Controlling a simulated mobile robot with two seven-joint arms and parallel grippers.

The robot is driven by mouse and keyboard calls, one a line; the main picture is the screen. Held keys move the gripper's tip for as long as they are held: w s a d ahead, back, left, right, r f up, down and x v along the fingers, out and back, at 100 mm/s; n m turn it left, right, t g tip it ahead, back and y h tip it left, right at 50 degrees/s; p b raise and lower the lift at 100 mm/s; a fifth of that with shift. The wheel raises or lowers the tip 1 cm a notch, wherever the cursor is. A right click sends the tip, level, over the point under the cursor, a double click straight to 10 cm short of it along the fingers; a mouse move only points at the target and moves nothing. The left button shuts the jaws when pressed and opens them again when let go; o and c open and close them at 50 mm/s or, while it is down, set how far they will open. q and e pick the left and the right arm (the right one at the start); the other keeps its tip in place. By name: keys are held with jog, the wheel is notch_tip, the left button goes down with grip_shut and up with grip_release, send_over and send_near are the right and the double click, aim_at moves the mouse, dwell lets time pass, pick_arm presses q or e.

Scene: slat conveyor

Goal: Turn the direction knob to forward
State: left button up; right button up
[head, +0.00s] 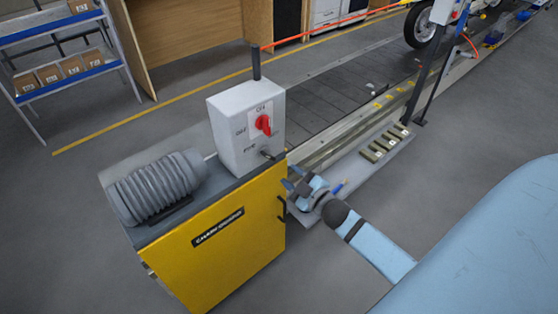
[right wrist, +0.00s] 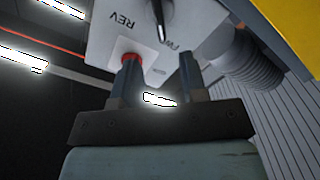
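The direction knob is a small dark lever (head: 266,154) low on the front of the pale grey control box (head: 232,142), below a red switch (head: 264,125). In the right wrist view the dark lever (right wrist: 161,20) sticks out between the labels REV and FWD; which label it points at is unclear. My right gripper (head: 291,180) is just below and right of the knob. In the wrist view its two fingers (right wrist: 159,62) are apart with nothing between them, and the lever is beyond the tips. The left gripper is out of view.
The box stands on a yellow cabinet (head: 225,250) beside a ribbed grey motor (head: 155,188). A dark slat conveyor (head: 330,105) runs behind, with a ledge holding several small blocks (head: 384,145). A round red part (right wrist: 130,57) shows behind one finger. Floor at the front is clear.

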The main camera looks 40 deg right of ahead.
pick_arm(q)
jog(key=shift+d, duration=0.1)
pick_arm(e)
jog(key=s, duration=0.4)
jog(key=shift+d, duration=0.2)
jog(key=s+a+f+m+g+y, duration=0.1)
jog(key=s+a+f+m+g, duration=0.35)
jog(key=a, duration=0.45)
jog(key=s+a+f+m+g, duration=0.2)
jog(key=s+a+f+g, duration=0.1)
jog(key=s+a+f, duration=0.45)
pick_arm(q)
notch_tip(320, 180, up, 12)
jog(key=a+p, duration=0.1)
jog(key=p, duration=1.3)
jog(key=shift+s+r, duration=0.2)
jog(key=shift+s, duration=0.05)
pick_arm(e)
notch_tip(320, 180, up, 14)
jog(key=s+a, duration=0.1)
jog(key=shift+s+y, duration=0.15)
jog(key=shift+y, duration=0.15)
jog(key=shift+r+t, duration=0.15)
jog(key=shift+t, duration=0.1)
